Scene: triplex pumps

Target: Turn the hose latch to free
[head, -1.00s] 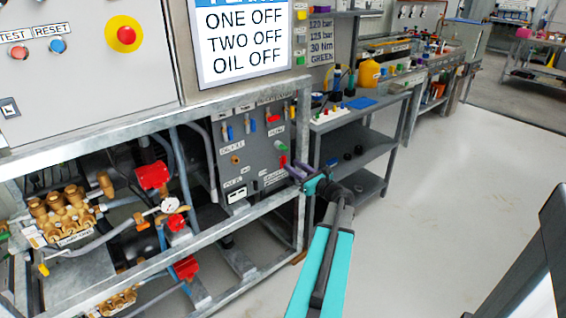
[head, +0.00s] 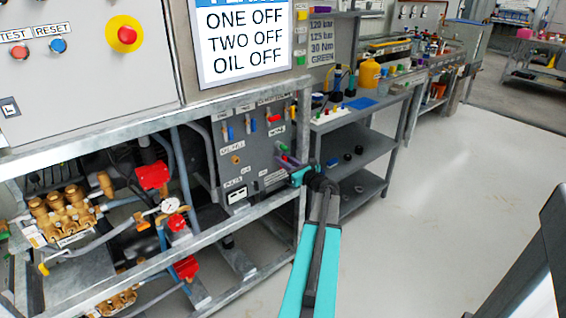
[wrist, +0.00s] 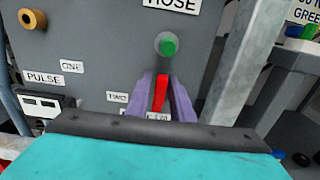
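The red latch handle (wrist: 160,92) sits on the grey panel under the HOSE label (wrist: 170,4) and just below a green round knob (wrist: 168,45). It points roughly downward, tilted slightly. My gripper (wrist: 162,82) has its two purple fingers on either side of the red handle, with narrow gaps seeming to show, so it looks open around it. A label below the handle is partly covered by my fingers and its word is unclear. In the head view my gripper (head: 288,160) is at the panel's lower right, hiding most of the handle.
The grey panel (head: 258,150) carries other coloured levers (head: 250,127) above and left. A galvanized frame post (wrist: 237,65) stands close to the right. A shelf cart (head: 362,140) is beyond it.

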